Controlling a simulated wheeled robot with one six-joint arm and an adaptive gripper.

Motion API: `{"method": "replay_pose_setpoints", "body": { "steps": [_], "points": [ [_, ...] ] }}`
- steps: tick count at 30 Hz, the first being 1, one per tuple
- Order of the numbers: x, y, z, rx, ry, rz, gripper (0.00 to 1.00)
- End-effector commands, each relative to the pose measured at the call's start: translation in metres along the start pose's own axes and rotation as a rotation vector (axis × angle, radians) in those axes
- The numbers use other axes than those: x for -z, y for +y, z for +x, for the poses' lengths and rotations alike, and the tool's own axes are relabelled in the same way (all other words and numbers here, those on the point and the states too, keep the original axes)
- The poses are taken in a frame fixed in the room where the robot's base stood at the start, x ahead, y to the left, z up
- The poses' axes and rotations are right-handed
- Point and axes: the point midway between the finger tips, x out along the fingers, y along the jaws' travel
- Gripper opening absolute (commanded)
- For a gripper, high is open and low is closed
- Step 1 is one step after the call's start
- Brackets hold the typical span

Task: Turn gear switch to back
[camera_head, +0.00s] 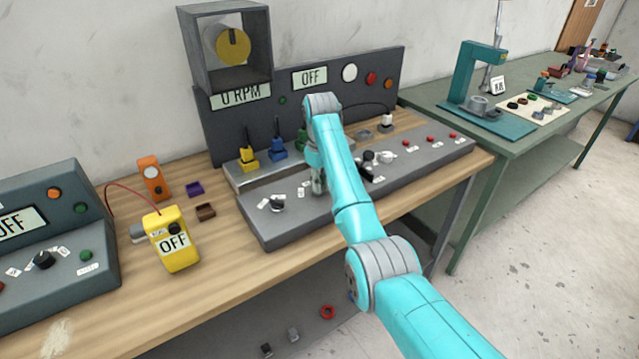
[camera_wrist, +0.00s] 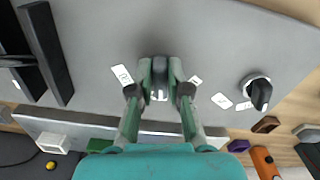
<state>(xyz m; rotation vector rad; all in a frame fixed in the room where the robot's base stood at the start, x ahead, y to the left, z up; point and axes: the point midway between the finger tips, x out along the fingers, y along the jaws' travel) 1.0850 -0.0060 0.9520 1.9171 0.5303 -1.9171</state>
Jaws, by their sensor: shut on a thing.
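My gripper (camera_wrist: 160,78) is closed around a small dark knob (camera_wrist: 160,66) on the grey control panel (camera_head: 290,228). The fingers lie on both sides of the knob and hide much of it. White labels flank it, one at the left (camera_wrist: 122,75) and one at the right (camera_wrist: 195,81); part of another shows between the fingers. In the head view my gripper (camera_head: 318,188) reaches down to the middle of the panel, and the arm hides the knob. I cannot read which way the knob points.
A black rotary knob (camera_wrist: 258,92) with labels is beside the gripper; it also shows in the head view (camera_head: 277,204). Black bars (camera_wrist: 46,52) stand on the other side. Yellow (camera_head: 248,158) and blue (camera_head: 278,147) plugs stand behind. A yellow meter (camera_head: 172,240) reads OFF.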

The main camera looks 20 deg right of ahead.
Motion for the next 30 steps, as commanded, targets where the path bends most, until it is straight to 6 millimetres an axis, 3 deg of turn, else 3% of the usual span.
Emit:
{"method": "replay_pose_setpoints", "body": {
  "steps": [18,30],
  "points": [
    [0.0014,0.0058,0.0007,0.001,-0.001,-0.564,0.0],
    [0.0027,0.0076,0.0006,0.001,-0.001,-0.786,0.0]
  ]
}}
